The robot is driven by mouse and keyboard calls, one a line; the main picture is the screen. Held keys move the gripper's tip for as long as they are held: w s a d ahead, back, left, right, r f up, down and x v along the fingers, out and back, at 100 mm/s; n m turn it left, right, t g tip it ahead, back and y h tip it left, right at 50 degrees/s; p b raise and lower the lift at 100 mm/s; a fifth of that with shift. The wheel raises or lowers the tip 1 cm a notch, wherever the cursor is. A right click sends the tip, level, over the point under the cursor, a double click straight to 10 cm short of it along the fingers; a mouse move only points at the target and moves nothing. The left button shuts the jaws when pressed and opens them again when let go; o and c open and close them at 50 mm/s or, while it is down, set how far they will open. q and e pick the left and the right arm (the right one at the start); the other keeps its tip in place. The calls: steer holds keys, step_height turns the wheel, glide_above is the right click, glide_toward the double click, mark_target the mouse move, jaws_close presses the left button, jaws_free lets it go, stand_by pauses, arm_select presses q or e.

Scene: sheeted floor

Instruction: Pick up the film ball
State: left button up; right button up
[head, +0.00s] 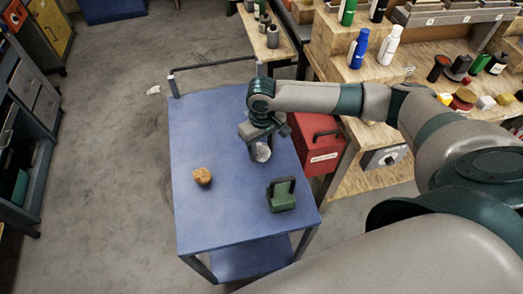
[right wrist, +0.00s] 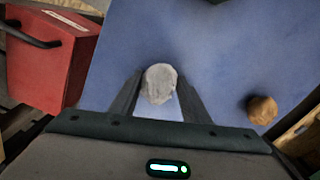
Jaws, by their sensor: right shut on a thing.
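The film ball (head: 262,152) is a small crumpled, whitish, translucent lump above the blue cart top (head: 215,222). My right gripper (head: 258,148) reaches in from the right and is shut on it. In the right wrist view, the film ball (right wrist: 159,84) sits between the tips of the two dark fingers (right wrist: 158,98). I cannot tell exactly how far it is above the cart surface. My left gripper is not in view.
A brown lump (head: 202,176) and a green block with a dark handle (head: 282,195) stand on the cart. A red toolbox (head: 314,150) is beside the cart's right edge. A wooden workbench with bottles lies further right. The cart's front left is clear.

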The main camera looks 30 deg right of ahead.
mark_target(262, 148)
steer(key=shift+r, duration=0.1)
step_height(262, 148, up, 9)
steer(key=b, duration=0.2)
steer(key=shift+f+b, duration=0.2)
steer(key=shift+b, duration=0.1)
steer(key=shift+r, duration=0.6)
